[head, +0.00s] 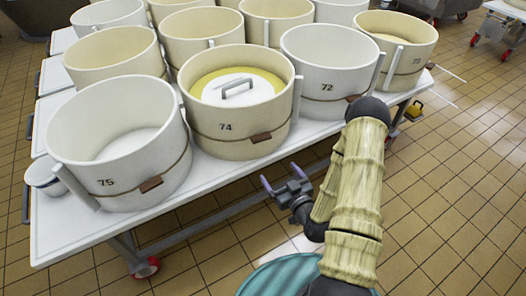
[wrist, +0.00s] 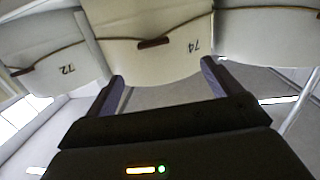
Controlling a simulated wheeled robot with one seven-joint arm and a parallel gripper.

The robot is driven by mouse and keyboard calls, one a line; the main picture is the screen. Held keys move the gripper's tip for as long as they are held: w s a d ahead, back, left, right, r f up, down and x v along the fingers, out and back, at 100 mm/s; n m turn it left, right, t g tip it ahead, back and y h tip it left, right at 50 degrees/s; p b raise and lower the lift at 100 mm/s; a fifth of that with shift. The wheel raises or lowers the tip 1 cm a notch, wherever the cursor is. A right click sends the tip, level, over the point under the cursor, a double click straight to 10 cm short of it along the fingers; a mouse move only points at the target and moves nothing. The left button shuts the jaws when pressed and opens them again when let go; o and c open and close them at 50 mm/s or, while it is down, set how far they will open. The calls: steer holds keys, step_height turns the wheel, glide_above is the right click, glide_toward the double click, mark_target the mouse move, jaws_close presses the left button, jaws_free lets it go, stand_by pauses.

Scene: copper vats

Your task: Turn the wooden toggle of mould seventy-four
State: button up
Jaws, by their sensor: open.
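Mould seventy-four (head: 215,148) is a cream round tub on the white table, with a dark 74 on its front. A cord runs round it, and its brown wooden toggle (head: 261,138) sits on the cord right of the number. In the wrist view, which is upside down, the toggle (wrist: 154,43) lies above the gap between my fingers, left of the number. My gripper (head: 280,180) is open and empty, in front of the table edge and below the mould. It is apart from the toggle. Its two fingers also show in the wrist view (wrist: 160,90).
Mould 75 (head: 118,185) stands to the left and mould 72 (head: 330,85) to the right, each with a cord. A yellow disc with a white handled lid (head: 238,90) is inside mould 74. The tiled floor (head: 450,190) is clear at right.

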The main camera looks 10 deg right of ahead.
steer(key=shift+s+d+f+m+t+h, duration=0.3)
steer(key=shift+s+d+f+m+t, duration=0.05)
steer(key=shift+d+m+t, duration=0.15)
steer(key=shift+w+f+b, duration=0.1)
steer(key=shift+b, duration=0.2)
steer(key=b, duration=0.6)
glide_toward(261, 138)
steer(key=w+a, duration=0.1)
steer(key=w, duration=0.8)
steer(key=shift+f, duration=0.35)
steer(key=shift+a, duration=0.15)
